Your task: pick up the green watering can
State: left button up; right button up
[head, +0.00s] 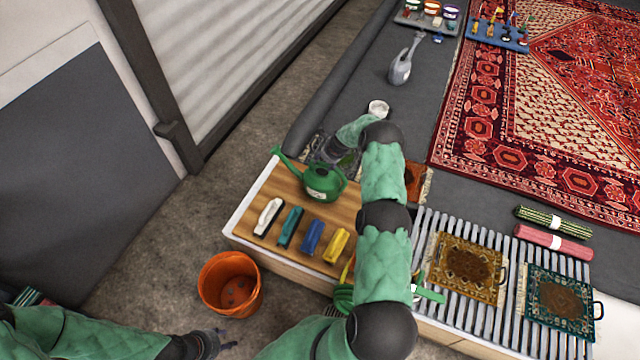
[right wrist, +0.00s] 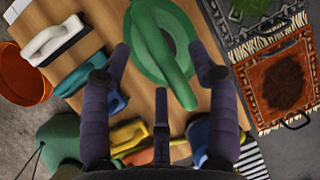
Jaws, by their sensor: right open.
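The green watering can (head: 322,183) stands on the wooden board, its spout toward the upper left. In the right wrist view the can (right wrist: 147,45) lies below my gripper, its handle running between the fingers.
Several brushes, including a blue one (head: 312,236) and a yellow one (head: 337,245), lie in front of the can. An orange bucket (head: 230,284) stands on the floor. A slatted rack (head: 508,283) holds small rugs at right.

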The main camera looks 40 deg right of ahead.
aim_at(319, 163)
jog(key=f+b, duration=0.1)
jog(key=w+f, duration=0.1)
jog(key=w+a+f+b, duration=0.1)
jog(key=f, duration=0.1)
jog(key=shift+w+b, duration=0.25)
jog(key=shift+b, duration=0.1)
jog(key=shift+w+f, duration=0.25)
jog(key=shift+f, duration=0.1)
jog(key=shift+c, duration=0.3)
grip_shut()
jog(key=shift+w+d+r, duration=0.1)
jog(key=shift+r, duration=0.1)
